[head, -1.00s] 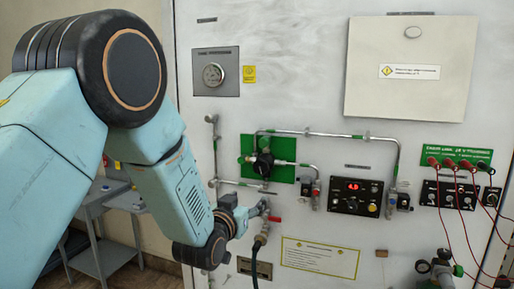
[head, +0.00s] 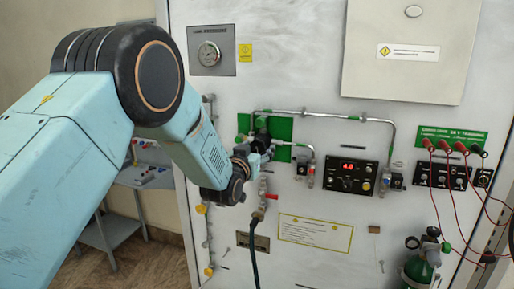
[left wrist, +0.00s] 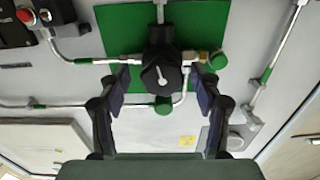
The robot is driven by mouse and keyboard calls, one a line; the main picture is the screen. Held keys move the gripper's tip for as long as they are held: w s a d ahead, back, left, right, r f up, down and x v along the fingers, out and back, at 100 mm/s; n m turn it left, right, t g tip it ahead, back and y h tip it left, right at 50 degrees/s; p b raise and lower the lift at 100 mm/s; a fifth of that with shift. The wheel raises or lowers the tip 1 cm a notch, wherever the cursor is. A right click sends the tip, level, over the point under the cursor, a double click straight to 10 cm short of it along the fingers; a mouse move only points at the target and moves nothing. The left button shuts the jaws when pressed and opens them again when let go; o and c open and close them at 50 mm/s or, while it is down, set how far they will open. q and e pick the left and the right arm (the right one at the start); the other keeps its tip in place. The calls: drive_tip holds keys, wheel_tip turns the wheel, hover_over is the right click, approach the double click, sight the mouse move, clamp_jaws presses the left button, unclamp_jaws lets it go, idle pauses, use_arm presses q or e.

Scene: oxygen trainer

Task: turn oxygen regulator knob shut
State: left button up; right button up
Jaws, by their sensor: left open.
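The black oxygen regulator knob (left wrist: 162,76) with a pale pointer on its face sits in front of a green backing plate (left wrist: 117,31). In the left wrist view, which is upside down, it lies between the two fingers of my left gripper (left wrist: 161,88). The fingers stand apart on either side of it, and I cannot tell whether either touches it. In the head view my left gripper (head: 264,148) is at the green plate (head: 283,129) and partly hides the regulator. My right gripper is not in view.
Metal pipes (head: 350,115) run around the plate, and a hose (head: 254,250) hangs below. A control box with a red display (head: 350,175) is to the right. A green cylinder (head: 421,270) and red cables stand at lower right. A grey side table (head: 110,232) is at left.

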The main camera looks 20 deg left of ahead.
use_arm(q)
drive_tip(key=shift+r, duration=0.1)
drive_tip(key=shift+a, duration=0.25)
drive_tip(key=shift+c, duration=0.2)
drive_tip(key=c, duration=0.3)
drive_tip(key=shift+w+d, duration=0.1)
drive_tip(key=shift+d, duration=0.1)
drive_tip(key=c, duration=0.3)
drive_tip(key=shift+a, duration=0.1)
drive_tip(key=c, duration=0.5)
